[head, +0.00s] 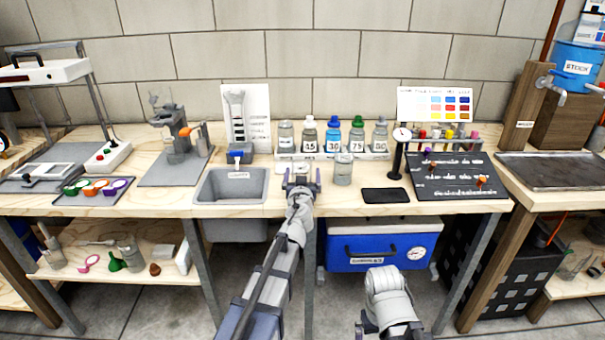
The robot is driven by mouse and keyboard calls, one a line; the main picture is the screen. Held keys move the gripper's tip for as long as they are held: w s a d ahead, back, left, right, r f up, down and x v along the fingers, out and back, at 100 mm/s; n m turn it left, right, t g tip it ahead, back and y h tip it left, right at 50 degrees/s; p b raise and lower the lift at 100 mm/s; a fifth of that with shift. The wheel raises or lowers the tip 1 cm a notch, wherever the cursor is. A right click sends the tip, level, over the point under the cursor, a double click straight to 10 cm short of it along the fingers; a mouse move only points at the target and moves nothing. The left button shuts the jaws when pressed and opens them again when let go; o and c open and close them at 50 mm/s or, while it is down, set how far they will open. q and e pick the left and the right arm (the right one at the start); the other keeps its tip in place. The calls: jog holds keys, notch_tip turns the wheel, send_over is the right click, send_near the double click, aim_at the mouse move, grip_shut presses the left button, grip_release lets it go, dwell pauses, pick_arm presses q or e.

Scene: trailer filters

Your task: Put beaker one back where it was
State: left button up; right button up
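A clear grey beaker-like container (343,170) with a pale label stands upright on the bench, in front of the bottle row; its label is too small to read, so I cannot tell if it is beaker one. Another clear vessel (131,258) stands on the lower shelf at left. My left gripper (302,174) is open and empty over the bench's front part, left of the container and apart from it. My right gripper (391,330) is low in front of the bench by the bottom edge, its fingers mostly hidden.
A rack (292,157) holds several labelled bottles behind my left gripper. A grey sink (231,186) lies to its left. A black pad (385,195) and a dark board (455,178) lie to the right. A blue cooler (381,245) stands under the bench.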

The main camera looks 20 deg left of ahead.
pick_arm(q)
jog(key=v, duration=1.1)
jog(key=shift+s, duration=0.15)
jog(key=x, duration=1.1)
jog(key=shift+w, duration=0.4)
jog(key=shift+w+a+f, duration=0.15)
jog(key=shift+w, duration=0.1)
jog(key=shift+s, duration=0.15)
